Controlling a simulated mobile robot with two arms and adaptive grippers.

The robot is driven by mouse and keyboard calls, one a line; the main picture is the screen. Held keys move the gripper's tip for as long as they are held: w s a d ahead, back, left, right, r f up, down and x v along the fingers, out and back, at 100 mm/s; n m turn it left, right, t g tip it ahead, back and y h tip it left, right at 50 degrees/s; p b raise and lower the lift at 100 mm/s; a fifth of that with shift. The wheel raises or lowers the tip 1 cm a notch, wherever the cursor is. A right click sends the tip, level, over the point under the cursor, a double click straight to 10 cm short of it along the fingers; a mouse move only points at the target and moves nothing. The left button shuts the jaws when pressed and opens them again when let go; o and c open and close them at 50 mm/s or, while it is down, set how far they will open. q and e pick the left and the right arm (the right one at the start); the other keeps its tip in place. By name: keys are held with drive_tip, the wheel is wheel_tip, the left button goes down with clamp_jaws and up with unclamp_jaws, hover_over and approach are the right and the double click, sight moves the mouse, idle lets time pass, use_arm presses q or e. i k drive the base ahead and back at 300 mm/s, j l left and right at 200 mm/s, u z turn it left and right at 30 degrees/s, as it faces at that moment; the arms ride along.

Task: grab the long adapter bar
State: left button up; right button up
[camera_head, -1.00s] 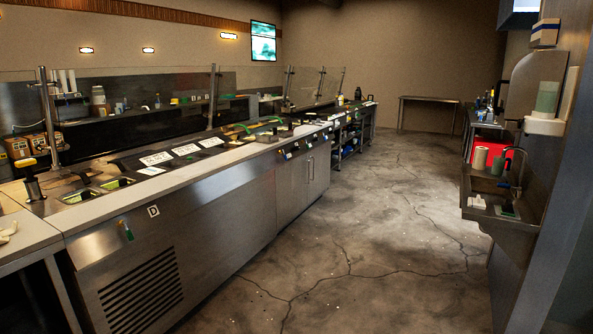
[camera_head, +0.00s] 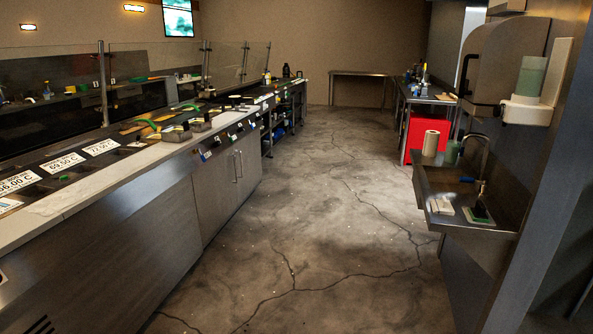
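I cannot make out a long adapter bar for certain in the head view. Several small items lie along the long steel counter (camera_head: 120,195) on the left, among them green-handled tools (camera_head: 152,124) and dark blocks near the griddle section, too small to identify. Neither of my grippers is in view.
A clear cracked concrete aisle (camera_head: 310,240) runs ahead between the counter and the wall sink (camera_head: 450,190) on the right. A red box (camera_head: 425,135) is under the right side table.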

sight(236, 107)
drive_tip(key=i+u, duration=0.1)
drive_tip(key=i, duration=1)
drive_tip(key=i+l+u, duration=0.15)
drive_tip(key=i, duration=0.95)
drive_tip(key=i+l+u, duration=0.1)
drive_tip(key=i+u, duration=0.25)
drive_tip(key=i, duration=2)
drive_tip(key=i+u, duration=0.15)
drive_tip(key=u, duration=0.15)
drive_tip(key=i+u, duration=0.15)
drive_tip(key=u, duration=0.2)
